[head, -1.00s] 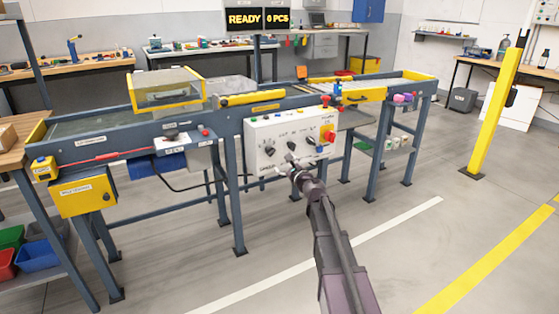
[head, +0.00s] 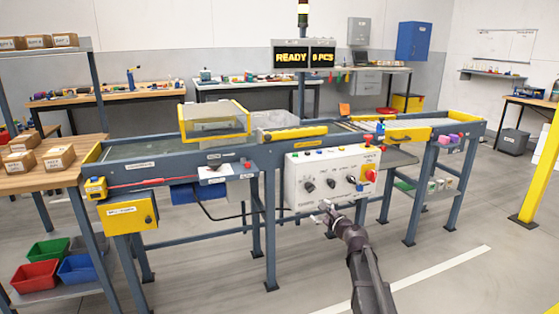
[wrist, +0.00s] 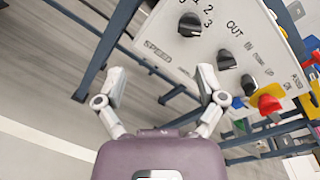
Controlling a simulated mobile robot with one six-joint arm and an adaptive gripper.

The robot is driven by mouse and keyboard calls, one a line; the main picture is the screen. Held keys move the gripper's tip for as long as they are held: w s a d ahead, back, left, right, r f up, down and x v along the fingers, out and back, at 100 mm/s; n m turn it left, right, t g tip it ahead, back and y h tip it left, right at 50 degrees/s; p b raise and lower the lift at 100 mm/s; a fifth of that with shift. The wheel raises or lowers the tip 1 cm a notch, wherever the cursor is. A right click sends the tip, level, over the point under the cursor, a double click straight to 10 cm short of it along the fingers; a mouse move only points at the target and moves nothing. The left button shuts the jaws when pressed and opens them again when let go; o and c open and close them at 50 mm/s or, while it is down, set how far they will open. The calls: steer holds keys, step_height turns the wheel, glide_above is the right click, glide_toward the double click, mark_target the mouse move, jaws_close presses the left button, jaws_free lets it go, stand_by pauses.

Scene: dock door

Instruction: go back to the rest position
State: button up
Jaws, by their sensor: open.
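My gripper (head: 324,212) is in front of the lower edge of the white control panel (head: 300,194) in the head view, with grey floor behind it. In the wrist view my gripper (wrist: 160,85) has its two fingers spread wide, with nothing between them. The panel also fills the upper right of the wrist view (wrist: 160,45). It carries several black knobs, one marked with numbers (wrist: 190,24), and a red button (wrist: 268,103) over yellow. The fingertips look apart from the panel.
The conveyor frame (head: 250,160) stands across the middle, its legs on the floor. A wooden table with boxes (head: 50,178) and coloured bins (head: 35,276) are at the left. A yellow post (head: 538,180) stands at the right. The front floor is clear.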

steer(key=s+a+f+n+g+p, duration=0.1)
steer(key=s+a+f+n+g, duration=0.35)
steer(key=s+n, duration=0.3)
steer(key=s+a+f+n+g+p, duration=0.1)
steer(key=s+a+f+n+g, duration=0.3)
steer(key=s+n, duration=0.35)
steer(key=s+d+f+n+g+h+p, duration=0.2)
steer(key=s+d+n+g+h, duration=0.2)
steer(key=s, duration=0.5)
steer(key=s+d+f+n+g+h+p, duration=0.1)
steer(key=s+d+n+g+h+p, duration=0.2)
steer(key=s, duration=0.5)
step_height(320, 180, up, 37)
steer(key=n+p, duration=0.1)
steer(key=p, duration=3.4)
steer(key=shift+d+p, duration=0.2)
steer(key=shift+p, duration=0.1)
